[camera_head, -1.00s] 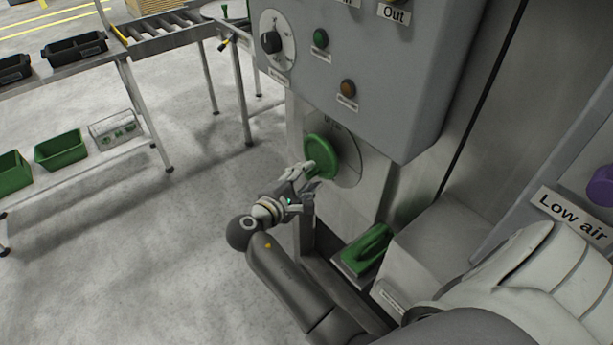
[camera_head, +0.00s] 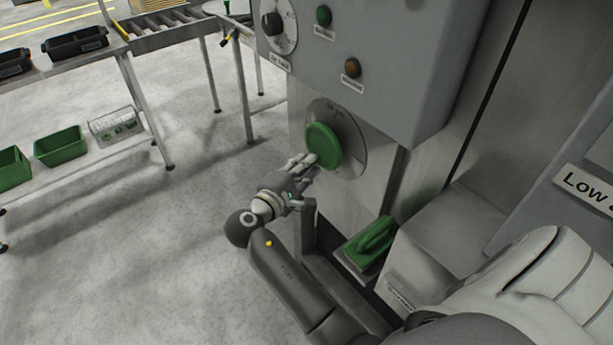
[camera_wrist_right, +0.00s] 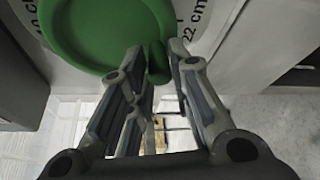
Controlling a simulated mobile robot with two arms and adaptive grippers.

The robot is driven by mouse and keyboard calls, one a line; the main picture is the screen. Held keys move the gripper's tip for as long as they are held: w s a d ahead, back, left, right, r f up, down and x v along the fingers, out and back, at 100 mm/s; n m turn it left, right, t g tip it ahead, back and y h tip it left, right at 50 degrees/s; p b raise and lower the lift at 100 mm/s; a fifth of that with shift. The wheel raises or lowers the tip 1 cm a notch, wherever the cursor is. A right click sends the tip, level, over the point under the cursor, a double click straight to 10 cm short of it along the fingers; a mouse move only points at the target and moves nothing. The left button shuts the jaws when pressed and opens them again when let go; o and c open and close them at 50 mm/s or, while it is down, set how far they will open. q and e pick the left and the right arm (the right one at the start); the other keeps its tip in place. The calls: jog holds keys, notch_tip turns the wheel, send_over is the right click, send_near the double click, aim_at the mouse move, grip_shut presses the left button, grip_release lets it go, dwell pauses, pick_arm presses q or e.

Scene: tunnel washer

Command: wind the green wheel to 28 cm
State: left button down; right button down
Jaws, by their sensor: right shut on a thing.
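The green wheel (camera_head: 323,146) sits on a round grey dial plate (camera_head: 352,150) on the machine's front, below the control box. In the right wrist view the wheel (camera_wrist_right: 105,30) fills the upper left, with a small green knob (camera_wrist_right: 157,62) at its lower rim. My right gripper (camera_head: 311,164) is at the wheel's lower left edge, shut on the knob; its fingers (camera_wrist_right: 158,75) stand on either side of it. The plate's scale shows "22 cm" at right and a partly hidden "10 cm" at left. I cannot see a pointer. My left gripper is out of view.
The grey control box (camera_head: 400,75) overhangs the wheel. A roller conveyor (camera_head: 165,35) and a rack with green bins (camera_head: 60,147) stand at the left. The floor between is clear.

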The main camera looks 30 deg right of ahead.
jog(key=m+b, duration=0.1)
jog(key=b, duration=0.1)
jog(key=w+m+h+b, duration=0.1)
jog(key=b, duration=0.2)
jog(key=m+t+b, duration=0.1)
jog(key=m+b, duration=0.1)
jog(key=b, duration=0.1)
jog(key=shift+w+r, duration=0.25)
jog(key=shift+w, duration=0.15)
jog(key=shift+w+r+m+h+b, duration=0.2)
jog(key=shift+m+h+b, duration=0.3)
jog(key=shift+b, duration=0.55)
jog(key=shift+r+m, duration=0.25)
jog(key=shift+m, duration=0.05)
jog(key=c, duration=1.3)
grip_release()
jog(key=shift+f, duration=0.1)
jog(key=shift+f, duration=0.1)
